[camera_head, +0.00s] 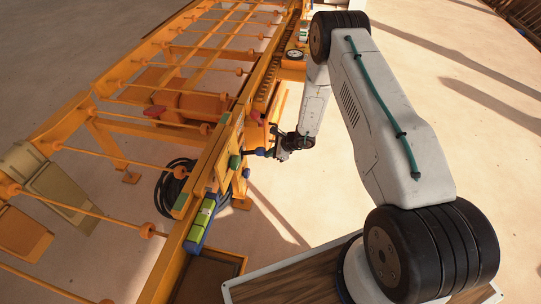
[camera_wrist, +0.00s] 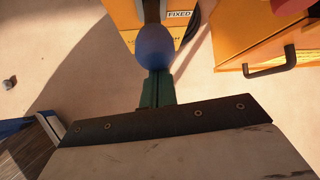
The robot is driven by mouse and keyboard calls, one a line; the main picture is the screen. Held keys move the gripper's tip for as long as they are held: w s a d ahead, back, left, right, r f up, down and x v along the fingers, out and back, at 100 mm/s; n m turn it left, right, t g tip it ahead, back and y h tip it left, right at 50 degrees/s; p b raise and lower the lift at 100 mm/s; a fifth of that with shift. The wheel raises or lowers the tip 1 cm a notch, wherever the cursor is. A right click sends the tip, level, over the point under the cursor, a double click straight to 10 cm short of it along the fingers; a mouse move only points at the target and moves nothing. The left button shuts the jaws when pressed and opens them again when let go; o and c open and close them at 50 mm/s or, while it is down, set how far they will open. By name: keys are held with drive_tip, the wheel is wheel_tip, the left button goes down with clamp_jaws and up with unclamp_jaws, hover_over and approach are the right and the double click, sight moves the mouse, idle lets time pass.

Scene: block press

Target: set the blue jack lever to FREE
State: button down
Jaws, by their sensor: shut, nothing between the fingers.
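The blue jack lever shows in the wrist view as a rounded blue knob (camera_wrist: 155,46) on a dark stem that runs up to the yellow panel. In the head view the blue knob (camera_head: 260,152) stands out from the orange frame, close to my gripper (camera_head: 276,151). In the wrist view my gripper's green fingers (camera_wrist: 156,88) are shut with nothing between them, and their tips meet the knob's lower edge in the picture. I cannot tell whether they touch it. A "FIXED" label (camera_wrist: 179,14) is on the panel beside the stem. No FREE label is readable.
The long orange frame (camera_head: 180,262) with rollers fills the left of the head view. A green and blue block stack (camera_head: 201,222) sits on its near rail. In the wrist view an orange box (camera_wrist: 250,50) with a dark handle (camera_wrist: 272,68) is at right. Bare floor lies around.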

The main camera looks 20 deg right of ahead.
drive_tip(key=shift+w+a+r, duration=0.15)
drive_tip(key=shift+w+r, duration=0.05)
drive_tip(key=shift+r, duration=0.05)
wheel_tip(320, 180, down, 4)
drive_tip(key=d, duration=0.2)
drive_tip(key=v, duration=1.1)
drive_tip(key=shift+a, duration=0.3)
drive_tip(key=shift+s+a+r, duration=0.1)
drive_tip(key=shift+s, duration=0.05)
